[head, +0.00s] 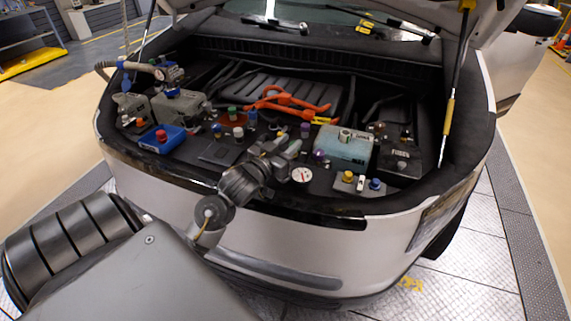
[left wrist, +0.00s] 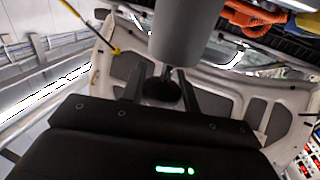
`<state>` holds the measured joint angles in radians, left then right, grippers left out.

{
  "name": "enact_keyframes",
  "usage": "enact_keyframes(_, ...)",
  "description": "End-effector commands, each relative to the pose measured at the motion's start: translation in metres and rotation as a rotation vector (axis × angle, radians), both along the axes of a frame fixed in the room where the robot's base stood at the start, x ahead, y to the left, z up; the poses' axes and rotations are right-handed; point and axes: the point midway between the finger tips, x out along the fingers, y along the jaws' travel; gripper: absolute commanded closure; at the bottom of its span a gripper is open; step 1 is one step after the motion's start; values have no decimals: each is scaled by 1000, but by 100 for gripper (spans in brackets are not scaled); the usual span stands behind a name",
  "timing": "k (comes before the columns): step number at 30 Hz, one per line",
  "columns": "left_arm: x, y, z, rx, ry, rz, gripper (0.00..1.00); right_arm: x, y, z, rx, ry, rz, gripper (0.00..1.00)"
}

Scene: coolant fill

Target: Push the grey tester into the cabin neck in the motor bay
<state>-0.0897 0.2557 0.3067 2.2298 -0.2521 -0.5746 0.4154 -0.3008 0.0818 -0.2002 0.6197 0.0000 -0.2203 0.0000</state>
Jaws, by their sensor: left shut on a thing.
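My left gripper (head: 284,151) reaches over the front edge of the motor bay (head: 334,211). In the left wrist view its two dark fingers (left wrist: 161,82) are shut on the grey tester (left wrist: 186,32), a thick plain grey cylinder. In the head view the tester is mostly hidden by the gripper and wrist. A white dial (head: 301,175) with a red mark shows just right of the gripper; I cannot tell whether it belongs to the tester. I cannot tell which neck is the cabin neck, or whether the tester touches one. My right gripper is out of view.
A blue box with a red cap (head: 163,139) lies left. A pale blue tank (head: 344,148) and a fuse box (head: 401,151) stand right. Orange cables (head: 289,101) run behind. Several coloured caps crowd the bay. The raised hood's struts (head: 449,110) flank it.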

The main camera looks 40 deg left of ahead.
Motion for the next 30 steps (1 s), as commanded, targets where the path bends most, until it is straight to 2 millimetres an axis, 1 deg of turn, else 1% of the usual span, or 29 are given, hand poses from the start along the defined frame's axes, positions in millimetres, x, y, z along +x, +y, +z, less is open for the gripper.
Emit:
enact_keyframes(8,0,0,4,1,-3,0,100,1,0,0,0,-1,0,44)
enact_keyframes(11,0,0,10,2,-3,0,100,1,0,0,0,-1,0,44)
enact_keyframes(18,0,0,33,3,-5,-1,100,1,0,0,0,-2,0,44)
enact_keyframes(23,-13,5,49,6,-2,-1,100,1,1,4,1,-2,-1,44)
enact_keyframes(26,-23,8,62,6,-2,0,100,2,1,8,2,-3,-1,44)
enact_keyframes(30,-41,13,86,10,0,-1,100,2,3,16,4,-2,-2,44)
